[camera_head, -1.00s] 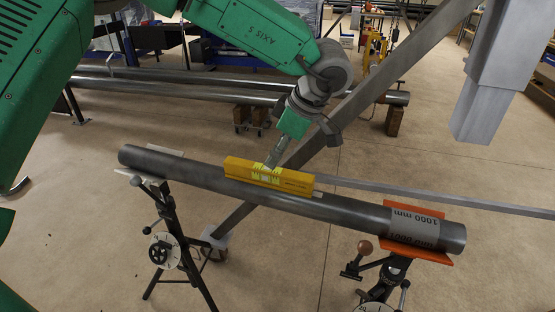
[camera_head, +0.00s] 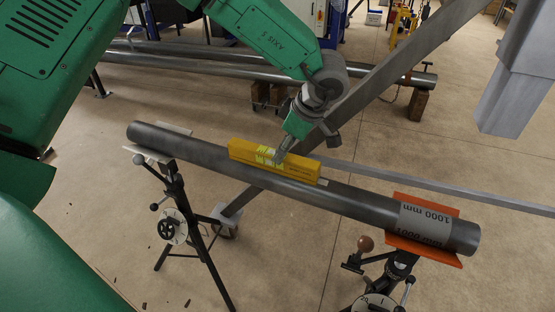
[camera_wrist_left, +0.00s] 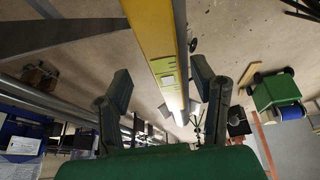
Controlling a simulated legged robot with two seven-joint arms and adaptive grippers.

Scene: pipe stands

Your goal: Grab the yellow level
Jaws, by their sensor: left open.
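In the left wrist view the level (camera_wrist_left: 156,35) runs between the two spread fingers of the left gripper (camera_wrist_left: 162,84), with gaps on both sides. The left gripper is open and holds nothing. I cannot tell whether a fingertip touches the level. My right gripper is not in view.
The pipe rests on a left stand (camera_head: 172,190) and a right stand with an orange cradle (camera_head: 450,252). A grey diagonal beam (camera_head: 390,80) passes close behind my left gripper. Long pipes (camera_head: 190,72) lie at the back.

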